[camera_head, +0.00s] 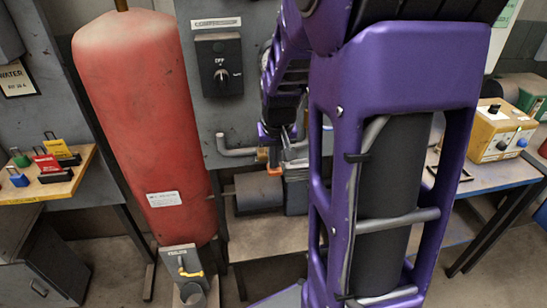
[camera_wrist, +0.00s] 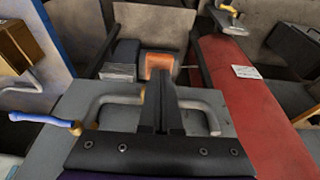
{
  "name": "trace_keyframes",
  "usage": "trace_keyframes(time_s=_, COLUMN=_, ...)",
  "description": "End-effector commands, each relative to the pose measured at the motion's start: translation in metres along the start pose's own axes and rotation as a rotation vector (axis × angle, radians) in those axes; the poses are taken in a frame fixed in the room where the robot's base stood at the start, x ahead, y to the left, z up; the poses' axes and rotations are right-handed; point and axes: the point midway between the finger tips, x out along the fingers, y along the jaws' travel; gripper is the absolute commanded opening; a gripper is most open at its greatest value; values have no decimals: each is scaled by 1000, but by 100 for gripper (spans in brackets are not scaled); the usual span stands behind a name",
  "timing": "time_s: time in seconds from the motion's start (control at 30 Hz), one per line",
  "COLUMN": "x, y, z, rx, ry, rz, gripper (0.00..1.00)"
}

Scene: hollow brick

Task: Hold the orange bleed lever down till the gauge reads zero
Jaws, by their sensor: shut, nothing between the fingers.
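An orange piece (camera_wrist: 160,65), which looks like the bleed lever, shows just beyond my fingertips in the wrist view. In the head view a small orange part (camera_head: 275,171) sits low among the grey pipes. My gripper (camera_head: 274,153) points down at this pipework, and its tips are hard to make out there. In the wrist view my gripper (camera_wrist: 160,78) is shut and empty, its dark fingers together and overlapping the lower edge of the orange piece. I cannot tell whether they touch it. No gauge can be made out; my arm hides part of the panel.
A bent grey pipe (camera_head: 237,151) runs beside the gripper. A red tank (camera_head: 150,130) stands left of the panel, with a switch box (camera_head: 219,64) above. A blue-handled valve (camera_wrist: 60,120) shows in the wrist view. A bench with a yellow box (camera_head: 497,132) stands right.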

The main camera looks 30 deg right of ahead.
Motion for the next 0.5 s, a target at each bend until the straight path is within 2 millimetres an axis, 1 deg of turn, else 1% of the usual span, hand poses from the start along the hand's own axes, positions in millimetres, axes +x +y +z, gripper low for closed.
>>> trace_keyframes(time_s=0.17, x=3, y=0, z=2, rx=0, ry=10, rz=0, gripper=0)
trace_keyframes(time_s=0.43, x=20, y=0, z=13, rx=-1, ry=116, rz=0, gripper=0)
trace_keyframes(time_s=0.5, x=28, y=0, z=19, rx=-1, ry=118, rz=0, gripper=0)
